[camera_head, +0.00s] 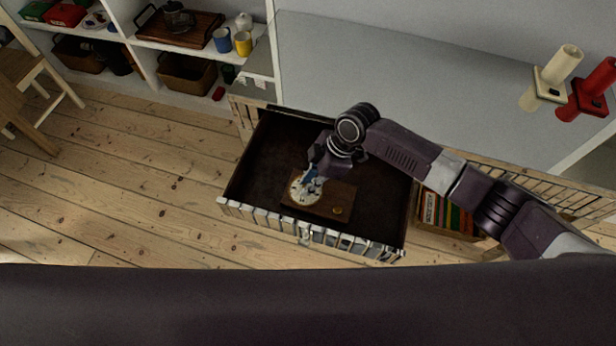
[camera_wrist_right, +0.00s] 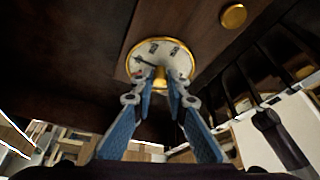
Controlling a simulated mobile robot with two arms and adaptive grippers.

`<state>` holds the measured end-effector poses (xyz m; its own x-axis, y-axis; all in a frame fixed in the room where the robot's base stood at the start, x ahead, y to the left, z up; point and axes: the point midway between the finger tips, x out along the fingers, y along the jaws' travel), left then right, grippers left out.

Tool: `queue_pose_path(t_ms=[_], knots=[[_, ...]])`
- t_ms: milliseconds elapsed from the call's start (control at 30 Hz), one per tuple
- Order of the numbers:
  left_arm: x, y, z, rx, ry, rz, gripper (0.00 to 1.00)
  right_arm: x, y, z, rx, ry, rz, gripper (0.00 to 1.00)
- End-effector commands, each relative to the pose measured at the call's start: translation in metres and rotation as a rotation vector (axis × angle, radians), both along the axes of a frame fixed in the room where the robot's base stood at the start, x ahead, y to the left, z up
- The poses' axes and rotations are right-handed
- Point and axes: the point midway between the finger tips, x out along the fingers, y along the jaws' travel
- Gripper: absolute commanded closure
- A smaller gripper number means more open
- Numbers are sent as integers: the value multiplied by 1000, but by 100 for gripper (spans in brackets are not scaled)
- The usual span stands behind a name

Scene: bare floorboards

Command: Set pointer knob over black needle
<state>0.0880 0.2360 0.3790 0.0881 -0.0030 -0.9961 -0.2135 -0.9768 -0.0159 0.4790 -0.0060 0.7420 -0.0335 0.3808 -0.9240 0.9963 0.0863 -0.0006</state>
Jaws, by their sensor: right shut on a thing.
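A round dial (camera_head: 304,188) with a pale face and gold rim is set in a brown wooden board (camera_head: 328,208) inside the open drawer. In the right wrist view the dial (camera_wrist_right: 140,64) has small dark marks near its far rim. A thin dark line left of the centre looks like the black needle (camera_wrist_right: 146,61). The gold pointer knob (camera_wrist_right: 159,75) is at the dial's middle, partly hidden by my fingers. My right gripper (camera_head: 311,177) reaches down over the dial, its blue fingers (camera_wrist_right: 159,82) shut on the knob. Which way the pointer faces cannot be told. My left gripper is not in view.
A small gold button (camera_head: 338,210) sits on the board's right end; it also shows in the wrist view (camera_wrist_right: 233,16). The drawer's slatted front (camera_head: 270,225) and side walls surround the board. A grey top (camera_head: 400,90) and white shelves (camera_head: 180,60) stand behind.

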Motion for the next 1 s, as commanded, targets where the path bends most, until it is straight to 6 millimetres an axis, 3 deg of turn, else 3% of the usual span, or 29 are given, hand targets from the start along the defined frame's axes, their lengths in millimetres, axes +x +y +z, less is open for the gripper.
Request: queue_pose_path(t_ms=[33, 100, 500, 1000], knots=[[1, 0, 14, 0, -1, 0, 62, -2, 1, 7, 2, 3, -43, 100], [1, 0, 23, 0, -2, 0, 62, -3, 1, 7, 2, 2, -110, 100], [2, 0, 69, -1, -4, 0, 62, -4, 2, 6, 2, 1, -458, 100], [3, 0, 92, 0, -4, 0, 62, -3, 2, 3, 4, -1, -672, 100]])
